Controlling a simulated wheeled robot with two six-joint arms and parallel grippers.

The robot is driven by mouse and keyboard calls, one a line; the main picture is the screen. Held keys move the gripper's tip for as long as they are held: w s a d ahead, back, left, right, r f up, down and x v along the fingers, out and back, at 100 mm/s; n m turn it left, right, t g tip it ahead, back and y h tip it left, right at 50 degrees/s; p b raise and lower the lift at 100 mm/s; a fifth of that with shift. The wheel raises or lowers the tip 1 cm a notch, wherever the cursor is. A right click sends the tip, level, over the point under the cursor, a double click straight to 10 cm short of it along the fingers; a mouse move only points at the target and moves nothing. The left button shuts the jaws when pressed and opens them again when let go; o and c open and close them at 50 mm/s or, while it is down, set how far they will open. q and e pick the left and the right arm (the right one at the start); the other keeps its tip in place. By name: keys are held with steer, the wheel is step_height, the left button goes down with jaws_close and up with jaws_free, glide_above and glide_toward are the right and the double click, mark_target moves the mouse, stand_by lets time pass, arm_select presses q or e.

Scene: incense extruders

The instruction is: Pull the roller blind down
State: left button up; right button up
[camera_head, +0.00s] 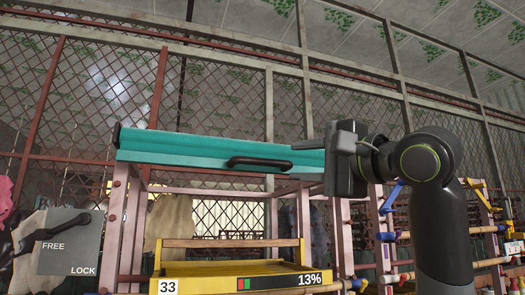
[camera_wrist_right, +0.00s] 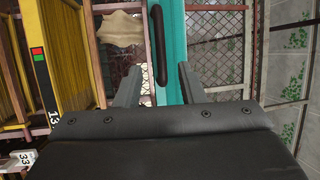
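The roller blind (camera_head: 200,150) is a teal bar, rolled up across the top of a pinkish frame in the head view. A dark handle (camera_head: 260,164) is fixed to its front. The blind (camera_wrist_right: 174,30) and the handle (camera_wrist_right: 157,45) also show in the right wrist view. My right gripper (camera_head: 306,161) is at the blind's right part, beside the handle's right end. Its fingers are apart, with the blind and the handle's end appearing between them; contact cannot be told. My left gripper is not in view.
A grey panel (camera_head: 72,254) marked FREE and LOCK, with a dark lever (camera_head: 52,228), stands at the left. A yellow rack (camera_head: 235,268) with a 13% display stands below the blind. Coloured rods on racks are at the right. Wire mesh stands behind.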

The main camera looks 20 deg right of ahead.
mark_target(266, 162)
steer(key=p+x, duration=0.5)
steer(key=x, duration=0.5)
steer(key=shift+r+p, duration=0.1)
steer(key=shift+p, duration=0.2)
steer(key=shift+w+a, duration=0.2)
steer(key=shift+w, duration=0.3)
jaws_close()
